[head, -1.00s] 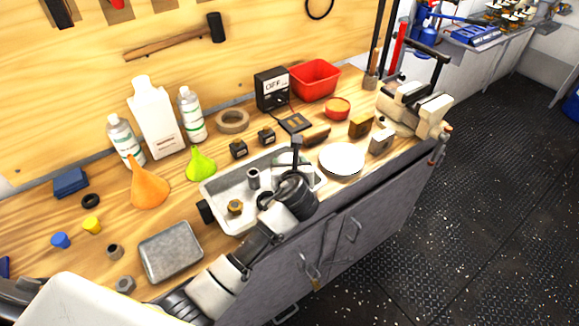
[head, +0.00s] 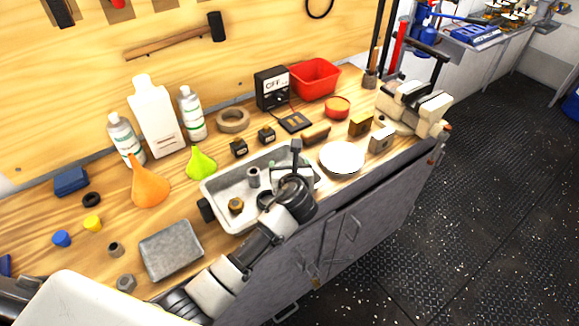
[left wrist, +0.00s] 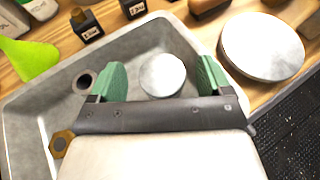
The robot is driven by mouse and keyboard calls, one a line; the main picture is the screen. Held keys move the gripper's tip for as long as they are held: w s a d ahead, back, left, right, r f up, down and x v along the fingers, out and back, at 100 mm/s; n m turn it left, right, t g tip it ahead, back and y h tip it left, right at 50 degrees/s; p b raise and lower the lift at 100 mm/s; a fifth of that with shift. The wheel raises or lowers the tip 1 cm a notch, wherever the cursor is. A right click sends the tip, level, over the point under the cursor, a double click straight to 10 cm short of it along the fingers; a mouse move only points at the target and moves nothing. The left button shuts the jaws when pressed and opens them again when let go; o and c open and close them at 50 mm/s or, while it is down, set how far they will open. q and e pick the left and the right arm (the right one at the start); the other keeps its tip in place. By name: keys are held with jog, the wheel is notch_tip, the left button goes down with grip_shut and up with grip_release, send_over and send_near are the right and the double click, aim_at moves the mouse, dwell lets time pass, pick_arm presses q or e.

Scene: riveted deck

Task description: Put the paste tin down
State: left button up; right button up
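A round silver-grey tin (left wrist: 162,75), which I take to be the paste tin, shows in the left wrist view inside the grey metal tray (left wrist: 30,110). It lies between the two green fingers of my left gripper (left wrist: 160,80), with a visible gap on each side. My left gripper is open and reaches over the right part of the tray (head: 222,222) in the head view, where the left gripper (head: 292,172) and wrist mostly hide the tin. My right gripper is not in view.
The tray also holds a dark bushing (left wrist: 84,82) and a brass nut (left wrist: 61,144). A white round disc (head: 342,158) lies just right of the tray. A grey box (head: 171,250) lies front left.

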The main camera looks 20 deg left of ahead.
pick_arm(q)
jog(key=shift+o, duration=0.3)
jog(key=shift+s+f, duration=0.2)
jog(key=shift+f, duration=0.35)
jog(key=shift+r, duration=0.35)
jog(key=r+v, duration=0.1)
jog(key=v, duration=1.1)
jog(key=shift+w+r, duration=0.15)
jog(key=shift+w, duration=0.05)
